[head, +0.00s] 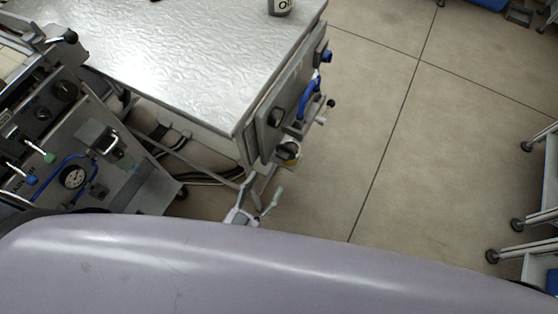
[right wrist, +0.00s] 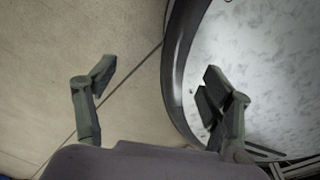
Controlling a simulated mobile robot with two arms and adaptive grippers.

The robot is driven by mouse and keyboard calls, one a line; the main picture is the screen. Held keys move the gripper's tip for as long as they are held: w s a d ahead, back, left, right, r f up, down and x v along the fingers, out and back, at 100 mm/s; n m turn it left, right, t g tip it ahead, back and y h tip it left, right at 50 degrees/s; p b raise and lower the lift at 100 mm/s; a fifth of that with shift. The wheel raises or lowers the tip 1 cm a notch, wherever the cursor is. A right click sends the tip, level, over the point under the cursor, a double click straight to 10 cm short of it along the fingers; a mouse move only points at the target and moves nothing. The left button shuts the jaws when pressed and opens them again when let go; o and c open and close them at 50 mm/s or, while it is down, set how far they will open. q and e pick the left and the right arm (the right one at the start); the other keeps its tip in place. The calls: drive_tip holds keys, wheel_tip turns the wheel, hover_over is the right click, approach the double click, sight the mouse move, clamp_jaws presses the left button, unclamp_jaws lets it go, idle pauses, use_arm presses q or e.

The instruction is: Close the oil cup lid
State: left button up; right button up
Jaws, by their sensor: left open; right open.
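My left gripper (head: 263,198) shows small past the edge of my body, below the table's near corner, open and far from the cup. My right gripper (right wrist: 158,82) is open and empty in the right wrist view, fingers wide apart. The cup is not in that view.
A machine with a gauge (head: 73,177) stands at the left. The floor (head: 430,170) is clear in the middle right. Wheeled racks (head: 535,215) stand at the right edge.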

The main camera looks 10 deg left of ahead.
sight(281, 158)
use_arm(q)
drive_tip(key=b+x, duration=0.1)
drive_tip(key=x, duration=0.7)
drive_tip(key=shift+w+f, duration=0.1)
drive_tip(key=shift+w, duration=0.2)
use_arm(e)
drive_tip(key=shift+a+f, duration=0.85)
drive_tip(key=shift+a, duration=0.05)
drive_tip(key=shift+d, duration=0.1)
use_arm(q)
drive_tip(key=shift+c, duration=0.5)
use_arm(e)
drive_tip(key=shift+d, duration=0.1)
